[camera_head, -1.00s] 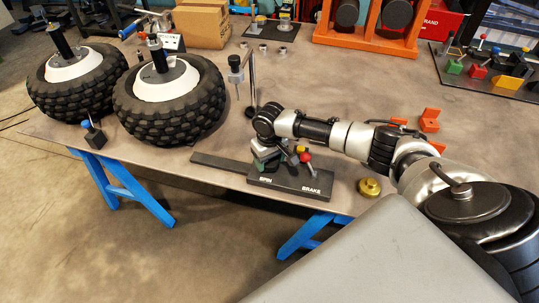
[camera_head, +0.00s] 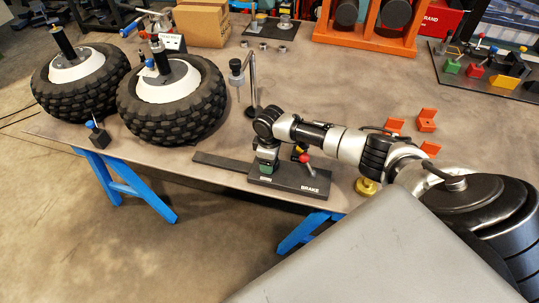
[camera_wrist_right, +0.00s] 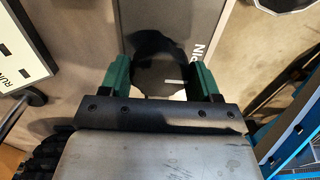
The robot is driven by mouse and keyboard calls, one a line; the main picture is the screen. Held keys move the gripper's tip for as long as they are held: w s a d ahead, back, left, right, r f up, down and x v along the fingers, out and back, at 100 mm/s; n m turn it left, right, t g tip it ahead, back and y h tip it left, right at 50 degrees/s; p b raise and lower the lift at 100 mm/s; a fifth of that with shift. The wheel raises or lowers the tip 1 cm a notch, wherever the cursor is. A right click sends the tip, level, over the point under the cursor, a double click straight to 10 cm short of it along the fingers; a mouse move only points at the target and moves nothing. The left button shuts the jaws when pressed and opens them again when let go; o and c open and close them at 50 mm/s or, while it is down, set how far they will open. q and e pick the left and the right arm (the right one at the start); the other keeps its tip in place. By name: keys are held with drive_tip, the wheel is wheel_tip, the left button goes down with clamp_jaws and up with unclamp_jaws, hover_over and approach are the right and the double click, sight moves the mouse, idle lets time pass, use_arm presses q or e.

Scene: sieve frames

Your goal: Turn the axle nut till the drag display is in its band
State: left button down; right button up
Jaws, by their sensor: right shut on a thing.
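My right gripper (camera_head: 266,168) points down over the SPIN end of the black SPIN/BRAKE box (camera_head: 318,184). In the right wrist view its green fingers (camera_wrist_right: 160,82) are shut on a dark rounded knob (camera_wrist_right: 158,70); the knob is mostly in shadow. Two knobbly tyres stand on the bench at the left: a nearer wheel (camera_head: 172,112) and a farther wheel (camera_head: 80,90), each with a white hub and an upright dark axle post. The axle nut is too small to make out. My left gripper is not in view.
A red-knobbed BRAKE lever (camera_head: 305,159) stands close beside the gripper. A brass piece (camera_head: 366,187) lies right of the box, near orange blocks (camera_head: 426,120). A slim post with an arm (camera_head: 252,82) stands behind.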

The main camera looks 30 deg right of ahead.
idle(0.4)
drive_tip(key=o, duration=0.9)
wheel_tip(320, 180, up, 11)
drive_tip(key=shift+f+b, duration=0.1)
drive_tip(key=shift+b, duration=0.4)
